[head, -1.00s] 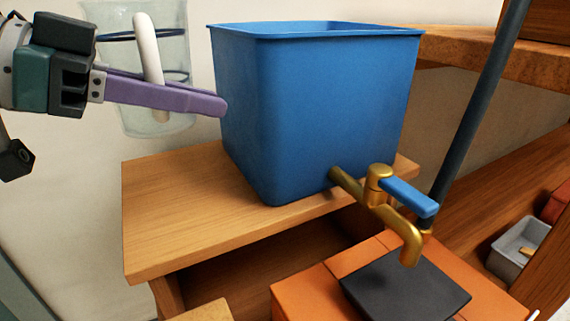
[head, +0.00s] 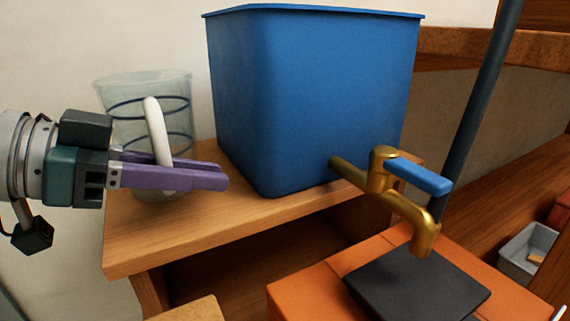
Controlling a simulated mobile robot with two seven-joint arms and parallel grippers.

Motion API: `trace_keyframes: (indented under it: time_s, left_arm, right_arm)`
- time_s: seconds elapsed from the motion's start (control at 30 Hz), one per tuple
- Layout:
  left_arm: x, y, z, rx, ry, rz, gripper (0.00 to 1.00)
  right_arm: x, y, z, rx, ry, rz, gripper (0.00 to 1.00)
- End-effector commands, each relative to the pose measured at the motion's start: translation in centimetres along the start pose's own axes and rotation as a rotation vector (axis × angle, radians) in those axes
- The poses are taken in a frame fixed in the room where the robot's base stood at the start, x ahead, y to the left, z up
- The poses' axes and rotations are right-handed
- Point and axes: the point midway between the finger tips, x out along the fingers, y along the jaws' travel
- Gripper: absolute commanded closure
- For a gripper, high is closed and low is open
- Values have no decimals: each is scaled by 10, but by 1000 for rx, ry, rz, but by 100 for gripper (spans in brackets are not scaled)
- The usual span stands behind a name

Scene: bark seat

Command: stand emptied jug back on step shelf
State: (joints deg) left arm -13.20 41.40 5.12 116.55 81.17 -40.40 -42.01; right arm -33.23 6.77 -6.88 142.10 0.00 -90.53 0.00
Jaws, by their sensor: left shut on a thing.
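The jug (head: 178,110) is clear, with dark blue bands and a white handle (head: 156,128). It is upright and looks empty. My left gripper (head: 222,177) has its purple fingers shut on the handle, partly hiding the jug's lower part. The jug's base appears over the left part of the wooden step shelf (head: 150,238), left of the blue tank. I cannot tell whether the base touches the wood. My right gripper is out of view.
A big blue tank (head: 310,100) stands on the shelf, with a brass tap (head: 380,170) and blue lever. Below the tap is a dark pad (head: 418,287) on an orange block (head: 310,295). A dark pole (head: 480,105) rises at right. The shelf's front left is bare.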

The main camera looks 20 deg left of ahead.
Motion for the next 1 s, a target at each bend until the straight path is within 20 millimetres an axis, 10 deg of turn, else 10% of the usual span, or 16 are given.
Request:
trace_keyframes:
  time_s: [0.33, 0.7, 1.0]
  left_arm:
    - [1, 0, 2, 0, 0, 0, 53]
    - [-4, 0, -1, -2, -1, 0, 52]
    - [-54, 0, 0, -5, -5, 0, 52]
  right_arm:
    - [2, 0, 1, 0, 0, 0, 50]
    - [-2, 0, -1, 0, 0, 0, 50]
    - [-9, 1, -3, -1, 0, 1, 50]
